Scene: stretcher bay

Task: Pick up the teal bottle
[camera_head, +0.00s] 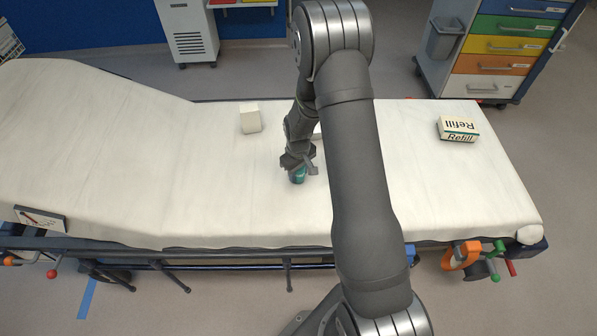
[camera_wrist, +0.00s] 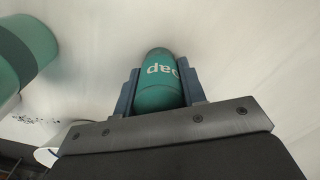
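The teal bottle (camera_head: 298,176) is over the middle of the white stretcher mattress, at the end of my arm. In the wrist view the bottle (camera_wrist: 158,82) shows white lettering, partly covered, and lies between the two fingers. My gripper (camera_wrist: 158,90) has a finger close against each side of it and appears shut on it. In the head view my gripper (camera_head: 299,167) hides the bottle's upper part. I cannot tell whether the bottle's base touches the sheet.
A second teal-green rounded object (camera_wrist: 28,48) is close by at the wrist view's left. On the mattress (camera_head: 220,195) are a white block (camera_head: 250,118), a Refill box (camera_head: 458,129) and a small sign-like box (camera_head: 40,219). A drawer cart (camera_head: 490,65) stands behind.

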